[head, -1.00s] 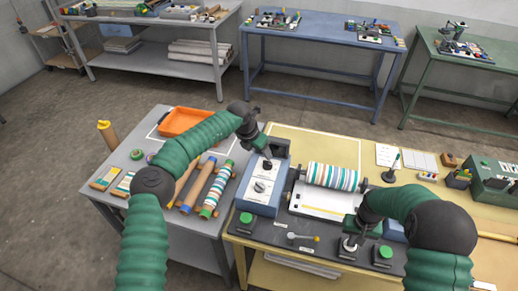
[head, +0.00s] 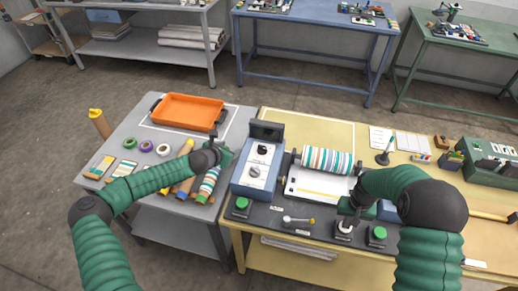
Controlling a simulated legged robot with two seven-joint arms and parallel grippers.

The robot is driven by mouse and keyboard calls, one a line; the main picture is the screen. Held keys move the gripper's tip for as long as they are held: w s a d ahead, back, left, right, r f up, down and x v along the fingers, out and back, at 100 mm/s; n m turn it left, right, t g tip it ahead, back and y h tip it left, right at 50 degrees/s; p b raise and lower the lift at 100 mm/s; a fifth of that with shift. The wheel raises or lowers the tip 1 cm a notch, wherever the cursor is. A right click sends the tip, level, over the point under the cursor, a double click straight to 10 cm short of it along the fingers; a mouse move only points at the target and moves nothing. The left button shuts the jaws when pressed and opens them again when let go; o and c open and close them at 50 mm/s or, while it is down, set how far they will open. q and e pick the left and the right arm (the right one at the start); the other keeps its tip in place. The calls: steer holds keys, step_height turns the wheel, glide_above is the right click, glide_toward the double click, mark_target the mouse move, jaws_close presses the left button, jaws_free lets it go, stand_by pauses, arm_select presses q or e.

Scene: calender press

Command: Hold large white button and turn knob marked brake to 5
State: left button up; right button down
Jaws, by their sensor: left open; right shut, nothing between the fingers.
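A blue control box (head: 258,190) with a white face stands at the left of the yellow bench. Its face carries an upper dark knob (head: 263,149) and a lower dark knob (head: 255,171); their labels and settings are too small to read. My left gripper (head: 222,153) is open and empty, left of the box and apart from both knobs. My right gripper (head: 345,220) is shut with its tips down at the large white button (head: 343,233) on the dark front panel. It hides part of the button, so I cannot tell how far it is pressed.
A striped roller (head: 326,160) lies behind the front panel. Green buttons (head: 241,204) (head: 377,234) and a small lever (head: 298,220) are on the panel. An orange tray (head: 188,111) and several rolls lie on the grey table (head: 128,140) to the left.

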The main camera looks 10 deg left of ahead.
mark_target(261, 149)
arm_select(q)
steer(key=s+d+h, duration=0.1)
steer(key=d, duration=0.1)
steer(key=s+d+r+t+h, duration=0.1)
steer(key=s+d, duration=0.1)
steer(key=s+d+r+m+t+h, duration=0.1)
steer(key=s+d+h, duration=0.1)
steer(key=d, duration=0.1)
steer(key=shift+s, duration=0.25)
steer(key=x, duration=1.2)
steer(key=shift+s, duration=0.1)
jaws_close()
steer(key=m+h, duration=0.1)
steer(key=m+g+h, duration=0.2)
steer(key=shift+w+a+f+m, duration=0.2)
steer(key=shift+a+m, duration=0.1)
steer(key=shift+m, duration=0.1)
steer(key=shift+m+g+h, duration=0.6)
steer(key=shift+g+h, duration=0.1)
steer(key=shift+h, duration=0.1)
